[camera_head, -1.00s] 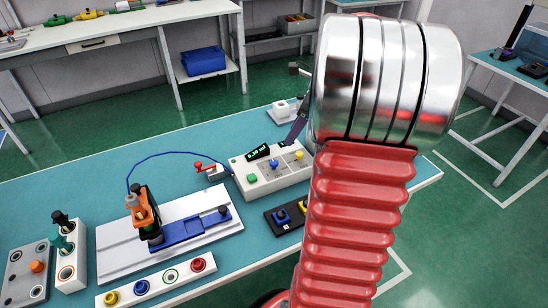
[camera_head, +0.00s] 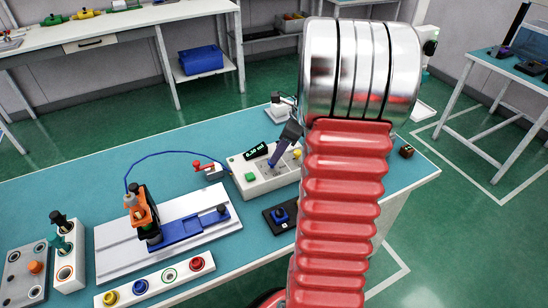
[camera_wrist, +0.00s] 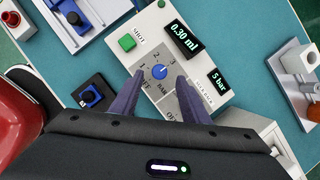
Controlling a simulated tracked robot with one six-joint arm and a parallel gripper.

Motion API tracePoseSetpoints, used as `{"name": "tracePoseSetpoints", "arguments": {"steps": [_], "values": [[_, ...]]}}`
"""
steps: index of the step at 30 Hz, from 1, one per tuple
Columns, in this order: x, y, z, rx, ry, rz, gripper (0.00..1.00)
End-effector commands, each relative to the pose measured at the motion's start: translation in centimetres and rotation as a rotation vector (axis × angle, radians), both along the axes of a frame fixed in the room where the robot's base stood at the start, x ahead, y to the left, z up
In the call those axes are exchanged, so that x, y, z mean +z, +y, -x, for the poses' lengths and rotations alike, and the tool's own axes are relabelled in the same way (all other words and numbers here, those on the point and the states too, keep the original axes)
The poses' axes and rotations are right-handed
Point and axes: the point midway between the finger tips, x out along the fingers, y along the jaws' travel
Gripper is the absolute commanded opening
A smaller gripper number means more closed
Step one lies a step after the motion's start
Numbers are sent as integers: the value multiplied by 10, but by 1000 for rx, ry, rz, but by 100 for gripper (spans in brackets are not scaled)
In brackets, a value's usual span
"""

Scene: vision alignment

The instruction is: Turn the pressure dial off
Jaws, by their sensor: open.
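The pressure dial (camera_wrist: 159,72) is a round blue knob on a grey panel marked 1, 2, 3, BAR and OFF. It sits on the white control box (camera_head: 243,186), whose displays read 0.30 ml and 5 bar in the wrist view. A white mark shows on the dial, but I cannot tell exactly where it points. My gripper (camera_wrist: 160,80) is open, with its two purple-grey fingers on either side of the dial, apparently apart from it. In the head view my gripper (camera_head: 277,155) is over the box, and a finger hides much of the dial area.
A white fixture (camera_wrist: 298,60) is at the right. A blue slide (camera_head: 187,230) on a white plate lies left of the box.

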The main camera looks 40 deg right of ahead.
Motion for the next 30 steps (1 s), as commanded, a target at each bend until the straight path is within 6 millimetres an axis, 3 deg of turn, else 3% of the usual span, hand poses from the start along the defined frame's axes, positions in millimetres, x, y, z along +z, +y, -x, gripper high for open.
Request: {"name": "tracePoseSetpoints", "arguments": {"steps": [9,20,30], "values": [[-34,7,-12,2,1,-1,42],[-37,8,-13,1,0,0,41],[-37,8,-13,1,0,0,17]]}}
